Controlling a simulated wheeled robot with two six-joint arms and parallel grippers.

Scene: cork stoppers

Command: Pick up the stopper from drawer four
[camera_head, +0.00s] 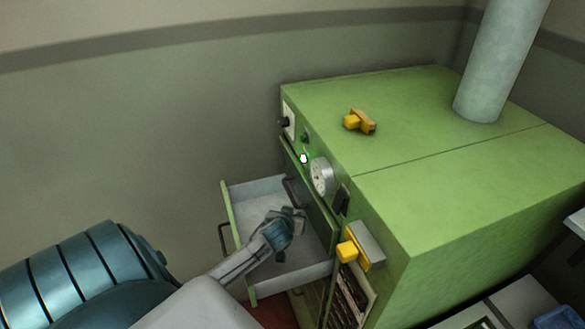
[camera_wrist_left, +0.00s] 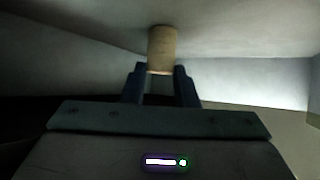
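The open drawer (camera_head: 242,212), with a green front and a pale inside, sticks out from the green cabinet (camera_head: 425,175). No number can be read on it. My left gripper (camera_head: 292,218) reaches down inside the drawer. In the left wrist view a tan cork stopper (camera_wrist_left: 162,48) stands out against the pale drawer surface. Its near end lies between the fingertips of my left gripper (camera_wrist_left: 162,73), with little or no gap at the sides. I cannot tell whether the fingers press on it. The stopper is hidden in the head view. My right gripper is out of view.
The drawer walls surround my left gripper closely. A yellow handle (camera_head: 349,250) juts from the cabinet front beside the drawer, and a yellow piece (camera_head: 360,121) sits on the cabinet top.

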